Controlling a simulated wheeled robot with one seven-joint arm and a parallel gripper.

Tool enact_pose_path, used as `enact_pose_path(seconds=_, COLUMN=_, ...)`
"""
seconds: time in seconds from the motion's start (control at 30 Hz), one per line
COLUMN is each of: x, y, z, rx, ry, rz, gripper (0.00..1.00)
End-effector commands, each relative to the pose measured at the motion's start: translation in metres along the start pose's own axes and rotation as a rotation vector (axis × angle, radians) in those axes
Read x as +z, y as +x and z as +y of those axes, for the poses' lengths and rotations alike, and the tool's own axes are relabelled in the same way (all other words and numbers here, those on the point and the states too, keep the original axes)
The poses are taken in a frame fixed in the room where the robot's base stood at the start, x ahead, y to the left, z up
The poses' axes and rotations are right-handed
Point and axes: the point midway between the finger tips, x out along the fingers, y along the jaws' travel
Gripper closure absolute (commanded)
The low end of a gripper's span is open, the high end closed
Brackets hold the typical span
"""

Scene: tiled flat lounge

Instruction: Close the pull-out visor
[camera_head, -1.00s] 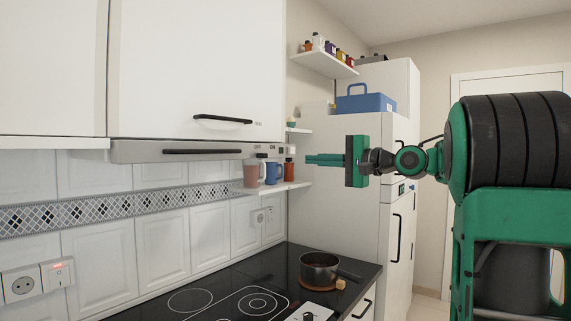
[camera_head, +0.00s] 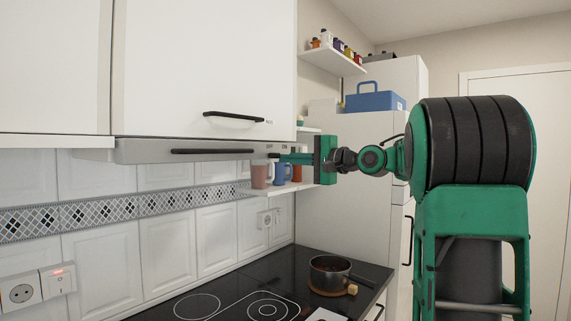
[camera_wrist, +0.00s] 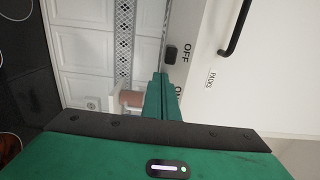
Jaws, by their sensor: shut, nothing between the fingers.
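The pull-out visor (camera_head: 140,152) is a grey strip with a long black handle (camera_head: 212,151), under the white wall cabinet in the head view. It appears to stand out a little from the cabinet front. My gripper (camera_head: 281,158) is green, shut and empty, with its fingertips at the right end of the visor. I cannot tell whether they touch it. In the wrist view the shut fingers (camera_wrist: 160,84) point at the visor's edge beside a dark switch (camera_wrist: 171,54) and the "OFF" lettering.
A shelf below holds a pinkish mug (camera_head: 260,175) and a blue mug (camera_head: 283,177), close under my fingers. A pot (camera_head: 330,268) stands on the counter by the black hob (camera_head: 235,305). The cabinet handle (camera_head: 234,117) is above the visor.

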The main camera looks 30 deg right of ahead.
Motion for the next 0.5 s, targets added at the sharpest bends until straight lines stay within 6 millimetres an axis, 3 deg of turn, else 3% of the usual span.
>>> enact_pose_path(seconds=0.37, x=-0.004, y=-0.002, z=0.000, rx=0.000, ry=0.000, rz=0.006, gripper=1.00)
enact_pose_path(seconds=0.5, x=-0.004, y=0.009, z=0.000, rx=0.001, ry=-0.001, rz=0.005, gripper=1.00)
